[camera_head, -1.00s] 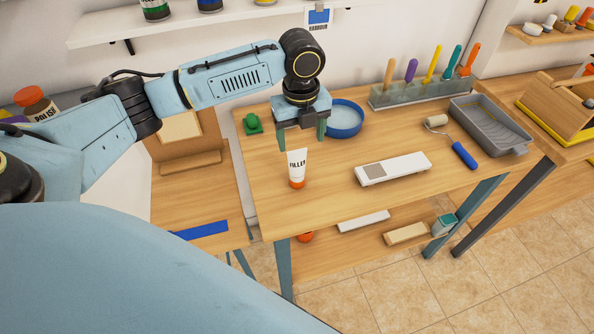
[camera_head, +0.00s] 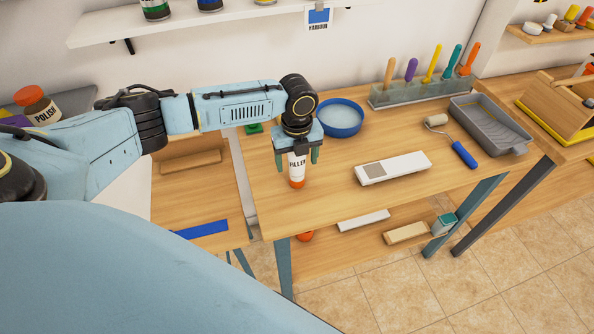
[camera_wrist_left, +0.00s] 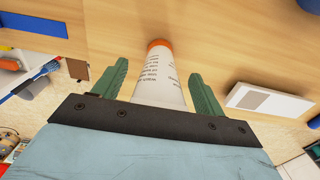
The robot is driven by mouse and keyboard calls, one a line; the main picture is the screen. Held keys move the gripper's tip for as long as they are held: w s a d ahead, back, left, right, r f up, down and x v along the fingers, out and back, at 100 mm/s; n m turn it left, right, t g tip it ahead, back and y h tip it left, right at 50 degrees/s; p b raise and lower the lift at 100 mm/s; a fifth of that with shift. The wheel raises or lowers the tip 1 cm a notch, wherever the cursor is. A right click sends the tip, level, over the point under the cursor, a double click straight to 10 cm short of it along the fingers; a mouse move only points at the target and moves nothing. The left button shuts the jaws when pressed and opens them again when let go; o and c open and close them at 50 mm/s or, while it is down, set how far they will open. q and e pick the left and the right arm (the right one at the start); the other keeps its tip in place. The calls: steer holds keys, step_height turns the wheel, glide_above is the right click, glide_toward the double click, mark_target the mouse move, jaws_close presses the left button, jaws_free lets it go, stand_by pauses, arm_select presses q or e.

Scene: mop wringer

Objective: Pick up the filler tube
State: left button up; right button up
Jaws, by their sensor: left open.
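The filler tube (camera_head: 297,170) is white with an orange cap and stands upright, cap down, near the front left of the wooden table. It also shows in the left wrist view (camera_wrist_left: 158,77), between the fingers. My left gripper (camera_head: 297,160) points down over the tube, with its two green fingers apart on either side. In the left wrist view the left gripper (camera_wrist_left: 158,88) is open, with a gap between each finger and the tube. The tube's upper end is hidden by the gripper in the head view. My right gripper is not in view.
A blue round dish (camera_head: 341,118) stands behind the tube. A white block with a grey patch (camera_head: 393,168) lies to the right. A paint roller (camera_head: 452,140) and a grey tray (camera_head: 489,124) are farther right. The tabletop just right of the tube is clear.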

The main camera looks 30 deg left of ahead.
arm_select(q)
steer(key=shift+f, duration=0.8)
steer(key=shift+c, duration=0.4)
steer(key=c, duration=1.1)
step_height(320, 180, up, 10)
steer(key=shift+r, duration=0.1)
steer(key=o, duration=0.5)
steer(key=c, duration=0.4)
